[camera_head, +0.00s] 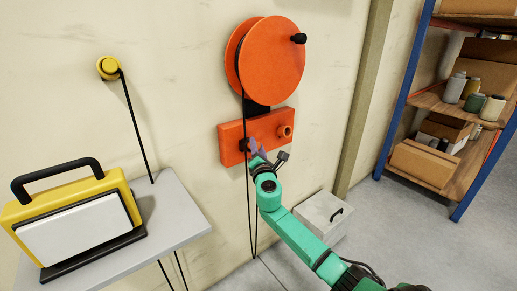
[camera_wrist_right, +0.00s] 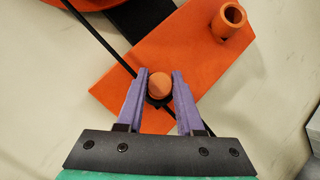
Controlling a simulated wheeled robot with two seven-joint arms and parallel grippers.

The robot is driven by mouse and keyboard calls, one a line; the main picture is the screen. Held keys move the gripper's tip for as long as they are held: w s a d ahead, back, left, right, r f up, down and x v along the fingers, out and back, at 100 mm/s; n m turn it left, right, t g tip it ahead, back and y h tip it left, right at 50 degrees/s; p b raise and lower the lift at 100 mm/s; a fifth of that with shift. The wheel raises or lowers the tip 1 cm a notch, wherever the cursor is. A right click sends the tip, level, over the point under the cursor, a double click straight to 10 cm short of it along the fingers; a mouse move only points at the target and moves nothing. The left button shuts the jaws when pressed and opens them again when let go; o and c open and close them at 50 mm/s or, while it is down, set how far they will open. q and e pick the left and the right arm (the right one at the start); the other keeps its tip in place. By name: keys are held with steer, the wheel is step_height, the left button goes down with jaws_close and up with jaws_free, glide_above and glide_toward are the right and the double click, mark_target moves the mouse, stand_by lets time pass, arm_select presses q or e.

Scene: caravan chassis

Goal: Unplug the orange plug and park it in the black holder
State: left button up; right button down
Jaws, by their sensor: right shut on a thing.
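An orange board (camera_head: 230,138) is fixed to the wall below the orange reel, and it also shows in the wrist view (camera_wrist_right: 120,88). A hollow orange tube (camera_head: 285,131) sticks out at its right end, also seen in the wrist view (camera_wrist_right: 230,18). A black piece (camera_head: 244,146), apparently the holder, is at the board's left part. My right gripper (camera_head: 259,150) is there, its purple fingers shut on the round orange plug (camera_wrist_right: 159,84). Black shows just below the plug, mostly hidden by the fingers. I cannot tell whether the plug is seated. My left gripper is not in view.
The orange reel (camera_head: 272,57) hangs above, with a black cable (camera_head: 249,205) running down past the board. A yellow case (camera_head: 75,220) stands on a grey shelf at left. A grey box (camera_head: 320,215) is on the floor, and a loaded rack (camera_head: 450,110) stands at right.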

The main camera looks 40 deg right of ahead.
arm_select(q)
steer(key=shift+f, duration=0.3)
arm_select(e)
steer(key=shift+w+f, duration=0.1)
steer(key=shift+w, duration=0.2)
steer(key=shift+c, duration=2.3)
jaws_free()
steer(key=shift+s, duration=0.1)
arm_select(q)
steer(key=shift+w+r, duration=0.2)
arm_select(e)
steer(key=v, duration=1.4)
steer(key=shift+s+a, duration=0.15)
steer(key=shift+f, duration=0.1)
